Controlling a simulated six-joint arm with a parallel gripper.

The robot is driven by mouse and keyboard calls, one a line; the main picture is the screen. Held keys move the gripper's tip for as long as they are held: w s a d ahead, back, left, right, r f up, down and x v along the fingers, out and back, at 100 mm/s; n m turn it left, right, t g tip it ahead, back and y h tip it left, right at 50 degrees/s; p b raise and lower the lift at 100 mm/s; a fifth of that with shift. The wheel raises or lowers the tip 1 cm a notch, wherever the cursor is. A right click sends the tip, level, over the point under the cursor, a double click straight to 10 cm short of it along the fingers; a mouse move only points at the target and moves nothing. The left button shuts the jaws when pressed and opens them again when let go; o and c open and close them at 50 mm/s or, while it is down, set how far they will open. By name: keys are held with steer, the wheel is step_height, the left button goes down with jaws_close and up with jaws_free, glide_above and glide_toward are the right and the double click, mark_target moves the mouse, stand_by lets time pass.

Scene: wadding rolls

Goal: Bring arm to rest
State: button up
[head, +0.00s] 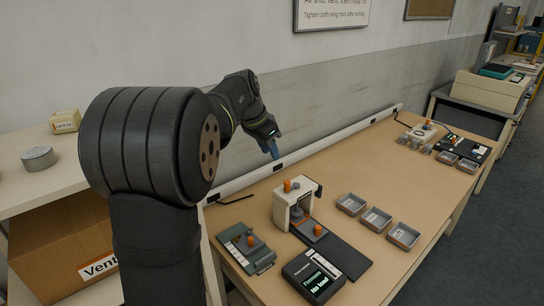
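My arm reaches up and over the back of the workbench (345,185) in the head view. My gripper (275,154) hangs at its end, with bluish fingers pointing down near the white rail along the wall. It is above the bench and apart from the devices on it. The fingers are small and seen side-on, so I cannot tell whether they are open or shut. I see nothing hanging below them.
A white press-like device (297,200) with orange knobs stands below the gripper. A grey-green plate device (245,250), a black display box (313,277) and several grey trays (376,219) lie around it. A side shelf (25,185) is at left. The bench's middle is clear.

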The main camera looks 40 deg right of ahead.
mark_target(288, 188)
stand_by(0.3)
steer(key=x, duration=1.7)
steer(key=shift+d+f, duration=0.15)
steer(key=shift+s, duration=0.1)
steer(key=shift+s+n, duration=0.3)
steer(key=shift+n, duration=0.2)
steer(key=shift+s+n+t, duration=0.25)
steer(key=shift+n+t, duration=0.25)
steer(key=shift+n, duration=0.3)
stand_by(0.7)
stand_by(0.3)
